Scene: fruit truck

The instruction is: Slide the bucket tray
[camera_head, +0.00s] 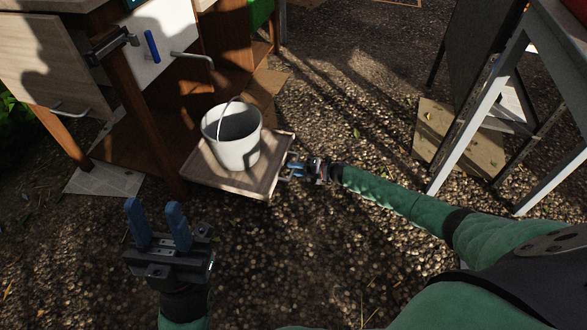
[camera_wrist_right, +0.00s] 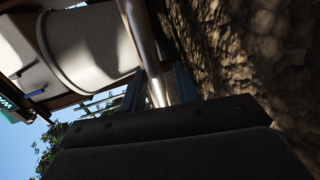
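The bucket tray (camera_head: 258,181) is a light, square, shallow tray sticking out from the low part of the wooden cart. A white bucket (camera_head: 238,155) with a thin wire handle stands upright on it; its side also shows in the right wrist view (camera_wrist_right: 95,45). My right gripper (camera_head: 293,169) is at the tray's right edge. In the right wrist view a metal bar (camera_wrist_right: 138,40) runs between its blue fingers, which look closed on it. My left gripper (camera_head: 158,222) is open and empty, in front of the tray and to its left.
The cart (camera_head: 140,135) has wooden legs and a white door with a metal handle and a blue one (camera_head: 152,46). A metal-legged stand (camera_head: 485,105) is at the right, with a wooden board (camera_head: 450,135) by it. Gravel ground is clear around the tray's front and right.

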